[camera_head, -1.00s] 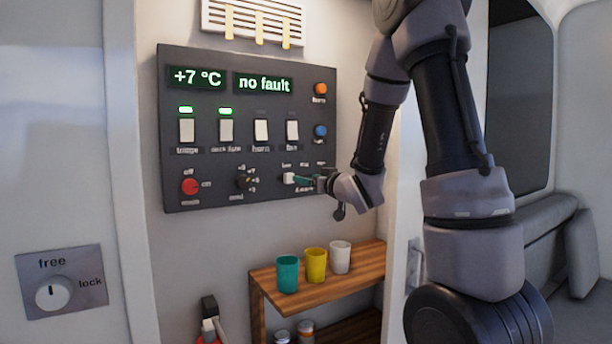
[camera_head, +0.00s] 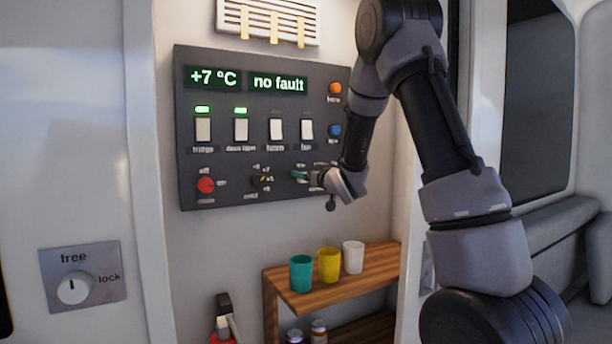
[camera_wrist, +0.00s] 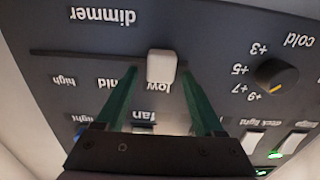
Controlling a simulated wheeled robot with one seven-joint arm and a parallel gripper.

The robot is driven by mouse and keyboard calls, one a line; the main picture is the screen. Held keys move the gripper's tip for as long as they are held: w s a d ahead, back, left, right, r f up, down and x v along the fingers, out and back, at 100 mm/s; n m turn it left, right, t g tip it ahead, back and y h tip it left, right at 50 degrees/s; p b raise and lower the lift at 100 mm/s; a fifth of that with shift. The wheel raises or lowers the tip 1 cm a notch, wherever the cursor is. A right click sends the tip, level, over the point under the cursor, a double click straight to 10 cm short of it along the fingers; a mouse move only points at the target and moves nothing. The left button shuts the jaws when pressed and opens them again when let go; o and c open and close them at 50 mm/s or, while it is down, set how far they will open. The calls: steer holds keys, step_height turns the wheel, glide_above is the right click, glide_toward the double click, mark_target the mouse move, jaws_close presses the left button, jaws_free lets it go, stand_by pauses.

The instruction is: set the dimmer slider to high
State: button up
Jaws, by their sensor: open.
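The dimmer slider is a white knob (camera_wrist: 162,66) in a dark horizontal slot (camera_wrist: 75,56) on the control panel, seen upside down in the wrist view. The knob stands by the "low" label; "mid" and "high" are further left in that view. My gripper (camera_wrist: 160,75) is open, its two green fingers on either side of the knob with gaps showing. Whether the fingertips touch the panel I cannot tell. In the head view my gripper (camera_head: 301,175) is at the lower right of the panel and hides most of the slider.
The panel (camera_head: 230,165) also carries several switches, a red knob (camera_head: 206,185) and a black rotary knob (camera_head: 261,179), which shows right of the slider in the wrist view (camera_wrist: 273,75). Below, a wooden shelf (camera_head: 345,283) holds teal, yellow and white cups.

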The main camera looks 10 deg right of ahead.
jaws_close()
stand_by(1.3)
